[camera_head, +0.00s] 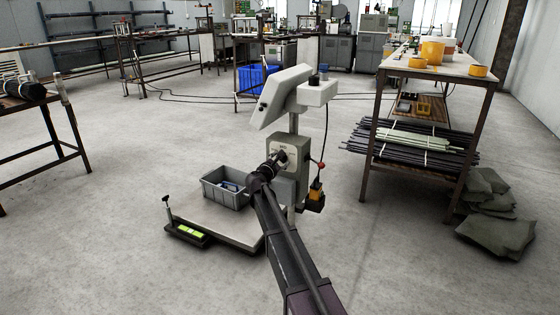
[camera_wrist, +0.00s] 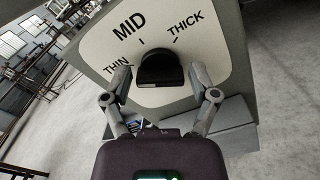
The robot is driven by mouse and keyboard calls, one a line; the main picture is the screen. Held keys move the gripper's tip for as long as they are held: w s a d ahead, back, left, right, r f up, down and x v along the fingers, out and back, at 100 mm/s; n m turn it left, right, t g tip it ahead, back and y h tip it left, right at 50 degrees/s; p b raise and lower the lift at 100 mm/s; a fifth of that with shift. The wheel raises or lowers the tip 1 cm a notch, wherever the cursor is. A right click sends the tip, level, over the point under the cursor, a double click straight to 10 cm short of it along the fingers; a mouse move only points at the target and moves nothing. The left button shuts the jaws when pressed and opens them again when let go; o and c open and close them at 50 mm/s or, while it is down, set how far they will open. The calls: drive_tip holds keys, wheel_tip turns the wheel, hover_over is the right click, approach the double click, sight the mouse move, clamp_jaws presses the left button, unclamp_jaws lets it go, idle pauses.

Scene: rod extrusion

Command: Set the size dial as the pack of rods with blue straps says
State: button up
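The size dial is a black knob (camera_wrist: 160,70) on a pale plate (camera_wrist: 205,50) marked THIN, MID and THICK. It shows large in the wrist view; which mark it points at I cannot tell. My gripper (camera_wrist: 161,76) is open, with one finger on each side of the knob and a gap visible on both sides. In the head view my gripper (camera_head: 274,164) is at the front of the grey dial box (camera_head: 287,142). Bundled rods (camera_head: 415,142) lie on the lower shelf at right, with pale bands. I make out no blue straps.
A grey bin (camera_head: 222,195) with small blue items stands on a low platform (camera_head: 225,228) left of my arm. A tilted grey panel (camera_head: 281,97) tops the post. A table (camera_head: 455,70) stands at right, dark sacks (camera_head: 492,230) beside it.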

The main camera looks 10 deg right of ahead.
drive_tip(key=c, duration=0.6)
drive_tip(key=shift+m, duration=0.5)
drive_tip(key=m, duration=0.5)
drive_tip(key=shift+d, duration=0.1)
drive_tip(key=m, duration=0.5)
drive_tip(key=shift+f+m, duration=0.1)
drive_tip(key=shift+m, duration=0.3)
drive_tip(key=o, duration=1.2)
